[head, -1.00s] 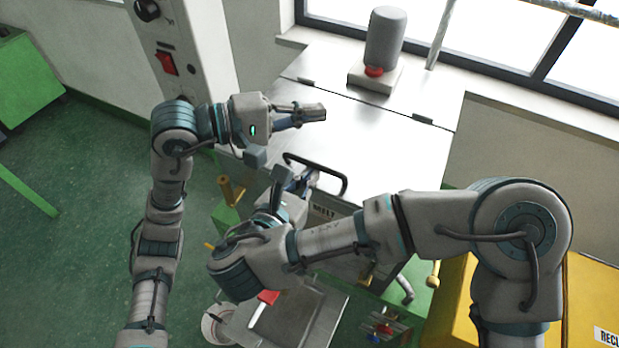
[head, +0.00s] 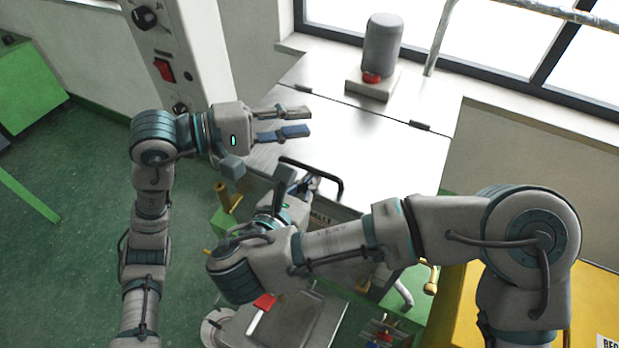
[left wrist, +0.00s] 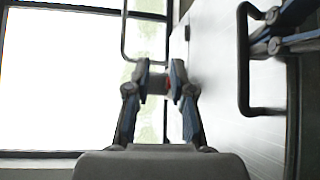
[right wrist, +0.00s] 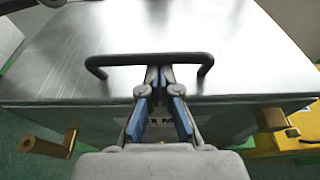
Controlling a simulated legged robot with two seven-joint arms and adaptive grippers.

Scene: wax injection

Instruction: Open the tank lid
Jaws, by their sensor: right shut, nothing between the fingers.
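The tank lid (head: 350,140) is a flat brushed-metal plate, hinged along its back edge and lying down on the tank. Its dark bar handle (head: 318,171) is at the front edge; it also shows in the right wrist view (right wrist: 110,61) and the left wrist view (left wrist: 243,60). My right gripper (head: 306,183) is at the handle, its fingertips (right wrist: 160,78) together at the middle of the bar with nothing between them. How far they reach under the bar is unclear. My left gripper (head: 304,122) is open and empty above the lid, left of its middle.
A grey cylinder with a red part (head: 382,45) stands at the back of the tank top. A control column with a red switch (head: 164,70) is at the left. A yellow box (head: 455,300) is at the right. A brass fitting (head: 222,193) sits left of the tank's front.

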